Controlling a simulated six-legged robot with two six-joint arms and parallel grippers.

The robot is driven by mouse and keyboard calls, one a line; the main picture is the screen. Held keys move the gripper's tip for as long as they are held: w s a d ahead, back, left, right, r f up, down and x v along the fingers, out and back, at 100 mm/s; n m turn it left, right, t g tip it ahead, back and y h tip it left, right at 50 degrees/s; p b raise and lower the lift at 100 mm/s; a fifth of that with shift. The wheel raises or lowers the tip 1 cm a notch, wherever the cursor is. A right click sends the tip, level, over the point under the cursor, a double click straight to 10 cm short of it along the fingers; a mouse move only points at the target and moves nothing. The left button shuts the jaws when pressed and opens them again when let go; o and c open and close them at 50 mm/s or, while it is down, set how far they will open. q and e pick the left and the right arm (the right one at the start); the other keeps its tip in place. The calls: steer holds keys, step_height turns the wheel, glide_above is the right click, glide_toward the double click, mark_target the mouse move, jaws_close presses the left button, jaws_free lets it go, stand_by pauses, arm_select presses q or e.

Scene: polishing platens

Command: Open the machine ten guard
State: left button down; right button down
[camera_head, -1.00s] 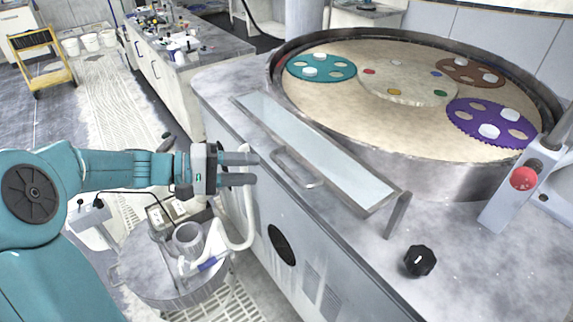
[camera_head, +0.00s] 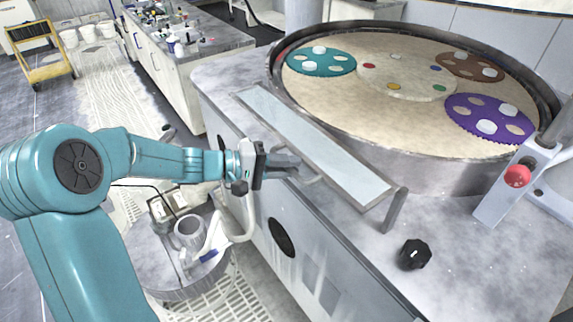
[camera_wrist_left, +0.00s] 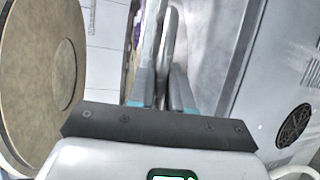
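The guard (camera_head: 315,145) is a long clear panel in a grey metal frame. It lies along the front edge of the polishing machine (camera_head: 450,225), beside the round platen (camera_head: 345,95). Its grey bar handle (camera_head: 313,180) is on the side facing me. My left gripper (camera_head: 292,166) reaches in from the left with its fingers close together at the handle and hides part of it. It looks shut on the handle. In the left wrist view the fingers (camera_wrist_left: 161,45) point away close together, and the contact is hard to make out. My right gripper is not in view.
The platen carries teal (camera_head: 322,62), purple (camera_head: 490,118) and brown discs. A black knob (camera_head: 414,254) and a red button (camera_head: 517,176) are at the right. A round stand (camera_head: 180,260) with a cup and hose is below my left arm. A cluttered bench is behind.

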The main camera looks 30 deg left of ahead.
arm_select(q)
steer(key=shift+r+g+p, duration=0.4)
steer(key=shift+r+p, duration=0.45)
steer(key=shift+r, duration=0.05)
steer(key=shift+w+d+r+y+b, duration=0.15)
steer(key=shift+r+y+b, duration=0.2)
steer(key=shift+b, duration=0.35)
steer(key=shift+r, duration=0.2)
steer(key=c, duration=1.1)
jaws_free()
steer(key=b+v, duration=0.3)
steer(key=v, duration=1.3)
steer(key=shift+a, duration=0.25)
